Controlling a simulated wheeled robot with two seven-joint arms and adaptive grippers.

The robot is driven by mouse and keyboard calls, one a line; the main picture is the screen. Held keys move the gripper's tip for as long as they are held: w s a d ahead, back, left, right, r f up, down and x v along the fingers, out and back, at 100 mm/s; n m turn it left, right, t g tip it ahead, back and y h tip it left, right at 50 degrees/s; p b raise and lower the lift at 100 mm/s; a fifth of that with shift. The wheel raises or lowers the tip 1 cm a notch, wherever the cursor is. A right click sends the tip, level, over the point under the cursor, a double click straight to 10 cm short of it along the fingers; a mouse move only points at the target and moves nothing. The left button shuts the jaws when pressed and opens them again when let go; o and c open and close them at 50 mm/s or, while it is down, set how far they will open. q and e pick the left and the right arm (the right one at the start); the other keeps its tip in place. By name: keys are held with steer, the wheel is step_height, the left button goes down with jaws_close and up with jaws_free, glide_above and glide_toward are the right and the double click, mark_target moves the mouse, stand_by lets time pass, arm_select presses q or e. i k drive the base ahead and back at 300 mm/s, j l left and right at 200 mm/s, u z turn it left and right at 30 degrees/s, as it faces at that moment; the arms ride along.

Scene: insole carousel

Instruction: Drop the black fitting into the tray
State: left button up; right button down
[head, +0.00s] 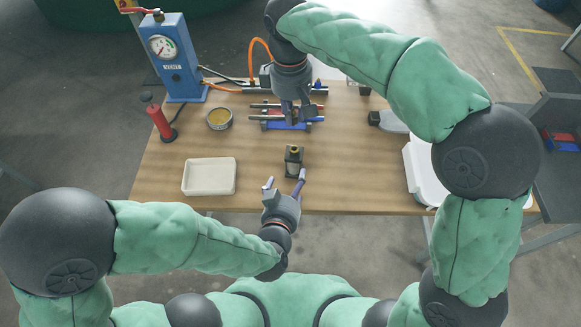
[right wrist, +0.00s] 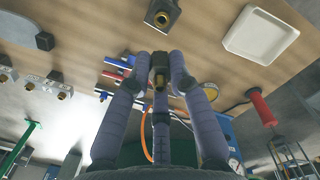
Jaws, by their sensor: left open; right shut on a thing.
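The black fitting (right wrist: 159,64), dark with a brass end, is held between the fingers of my right gripper (right wrist: 161,74). In the head view my right gripper (head: 296,118) points down over the red and blue fixture (head: 274,124), and the fitting is mostly hidden there. The tray (head: 209,177) is white, shallow and empty, at the table's front left; it also shows in the right wrist view (right wrist: 260,35). My left gripper (head: 285,181) is open and empty near the front edge, just in front of a black block with a brass top (head: 293,160).
A round tin (head: 219,118), a red-handled tool (head: 160,122) and a blue gauge unit (head: 174,58) stand at the left. A white bin (head: 424,172) and a grey-black object (head: 388,121) are at the right. The wood between the tin and the tray is clear.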

mark_target(217, 180)
steer(key=k+j, duration=0.15)
steer(key=k, duration=0.35)
steer(key=k+j, duration=0.1)
steer(key=k, duration=0.4)
